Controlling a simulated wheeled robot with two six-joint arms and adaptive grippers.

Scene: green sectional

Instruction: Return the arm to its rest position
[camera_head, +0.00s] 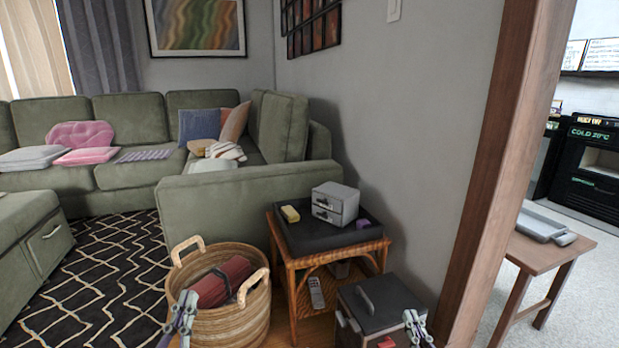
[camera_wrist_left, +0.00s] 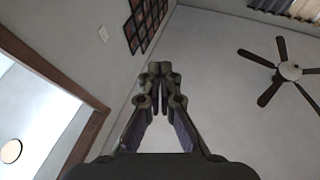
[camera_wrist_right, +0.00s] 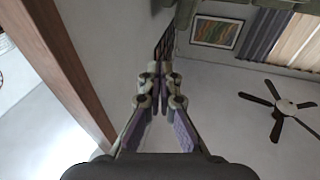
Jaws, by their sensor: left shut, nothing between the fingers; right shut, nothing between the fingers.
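My left gripper (camera_head: 183,312) is at the bottom of the head view, in front of the wicker basket, pointing up. It is shut and empty; its closed fingers also show in the left wrist view (camera_wrist_left: 160,85). My right gripper (camera_head: 416,325) is at the bottom right of the head view, beside the dark cabinet, also pointing up. It is shut and empty, and its fingers meet in the right wrist view (camera_wrist_right: 158,90). Most of both arms is out of the head view. Both wrist views look up toward the ceiling and upper walls.
A wicker basket (camera_head: 240,320) holds a dark red item. A rattan side table (camera_head: 290,262) carries a small grey drawer box (camera_head: 335,204). A dark low cabinet (camera_head: 385,305) stands by the wooden door frame (camera_head: 487,170). A green sectional (camera_head: 235,205) lies behind.

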